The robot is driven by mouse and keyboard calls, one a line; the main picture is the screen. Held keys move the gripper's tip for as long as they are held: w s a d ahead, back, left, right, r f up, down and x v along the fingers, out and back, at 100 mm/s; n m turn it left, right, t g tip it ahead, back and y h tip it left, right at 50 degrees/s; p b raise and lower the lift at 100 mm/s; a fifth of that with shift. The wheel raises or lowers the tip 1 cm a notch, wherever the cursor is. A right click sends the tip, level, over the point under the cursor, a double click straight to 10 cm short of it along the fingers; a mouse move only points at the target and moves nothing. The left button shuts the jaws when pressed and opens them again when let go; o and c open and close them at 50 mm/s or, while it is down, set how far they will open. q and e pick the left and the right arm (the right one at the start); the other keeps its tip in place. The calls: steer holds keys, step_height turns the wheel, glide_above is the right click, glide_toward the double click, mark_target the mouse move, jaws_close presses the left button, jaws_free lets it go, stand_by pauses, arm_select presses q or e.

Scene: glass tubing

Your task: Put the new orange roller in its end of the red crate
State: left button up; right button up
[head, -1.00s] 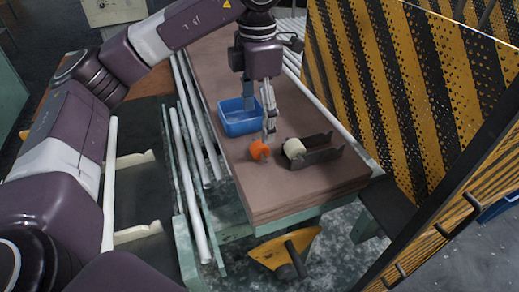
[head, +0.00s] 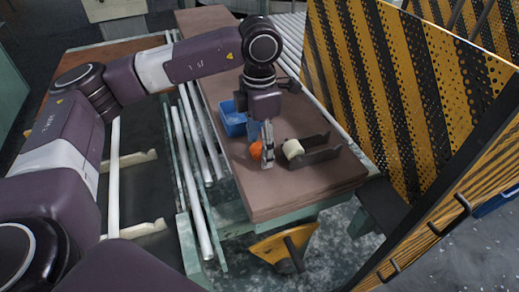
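The orange roller (head: 256,151) lies on the brown board near its front end. My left gripper (head: 262,146) points down at the roller, with one finger in front of its right part. The fingers look apart, with the roller at or between their tips; contact cannot be made out. A dark, low-walled holder (head: 322,155) sits just right of the roller, with a cream roller (head: 293,149) at its left end. It looks dark brown or grey; I see no clearly red crate. My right gripper is out of view.
A blue bin (head: 230,127) stands behind the gripper on the brown board (head: 270,200), partly hidden. A yellow-and-black striped barrier (head: 400,120) rises close on the right. Pale glass tubes lie along the left. The board's front is clear.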

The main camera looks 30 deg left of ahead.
arm_select(q)
steer(key=c, duration=0.8)
